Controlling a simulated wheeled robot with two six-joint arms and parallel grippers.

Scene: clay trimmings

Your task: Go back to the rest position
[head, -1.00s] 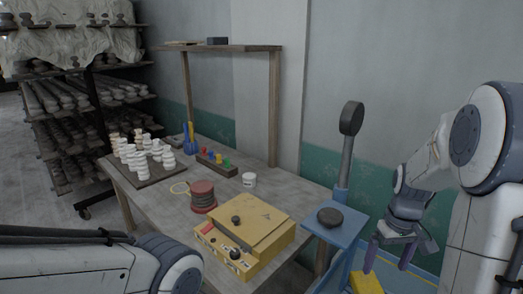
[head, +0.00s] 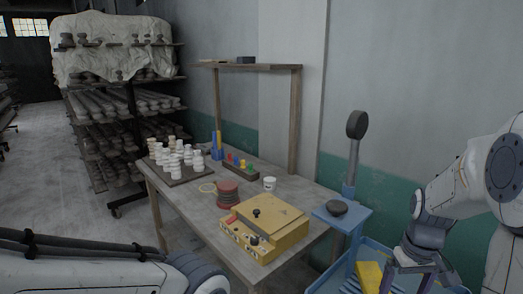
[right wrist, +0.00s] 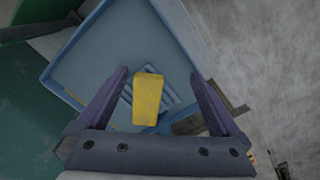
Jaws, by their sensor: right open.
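My right gripper (right wrist: 158,76) is open and empty, its two purple fingers spread apart. In the right wrist view a yellow block (right wrist: 148,98) shows between the fingers, lying in a blue tray (right wrist: 82,52); the gripper seems to be above it. In the head view my right gripper (head: 408,284) is at the lower right, beside the yellow block (head: 369,276), its fingertips near the bottom edge. My left arm comes in at the lower left, and its gripper is outside the picture.
A wooden table (head: 207,208) holds a yellow control box (head: 265,228), a red spool (head: 228,195), a white cup (head: 270,183) and several white pots on a board. A blue stand (head: 343,216) stands at its right. A loaded rack (head: 128,120) is behind; floor at left is clear.

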